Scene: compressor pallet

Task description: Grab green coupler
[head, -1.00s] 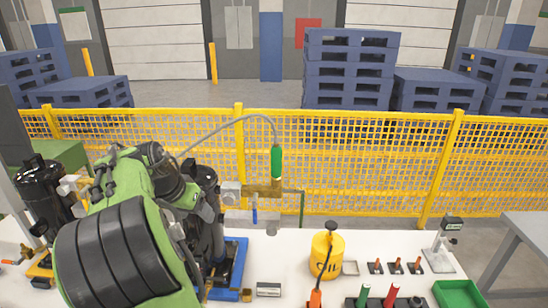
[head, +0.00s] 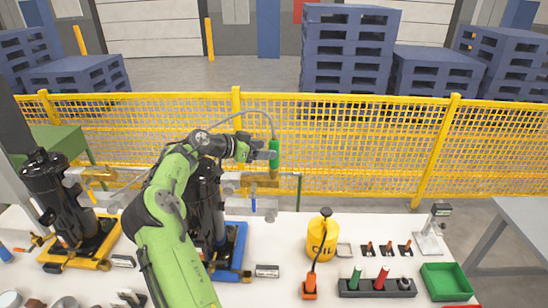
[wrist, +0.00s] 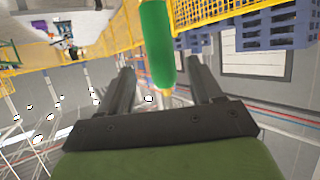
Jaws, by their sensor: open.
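The green coupler (head: 274,152) stands upright at the end of a thin grey hose, above a brass fitting (head: 262,182) by the yellow fence. In the wrist view the green coupler (wrist: 157,45) hangs between the two dark fingers, nearer the right one, with a yellowish tip at its lower end. My gripper (head: 264,150) is open and reaches the coupler from its left in the head view. The fingers (wrist: 160,82) stand apart on either side of it; I cannot tell whether either touches it.
Black compressors (head: 58,200) stand on the white table at left, one partly behind my arm. A yellow oil can (head: 321,238), a holder with green and red handles (head: 376,288) and a green tray (head: 447,283) are at right. The yellow mesh fence (head: 360,150) runs behind.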

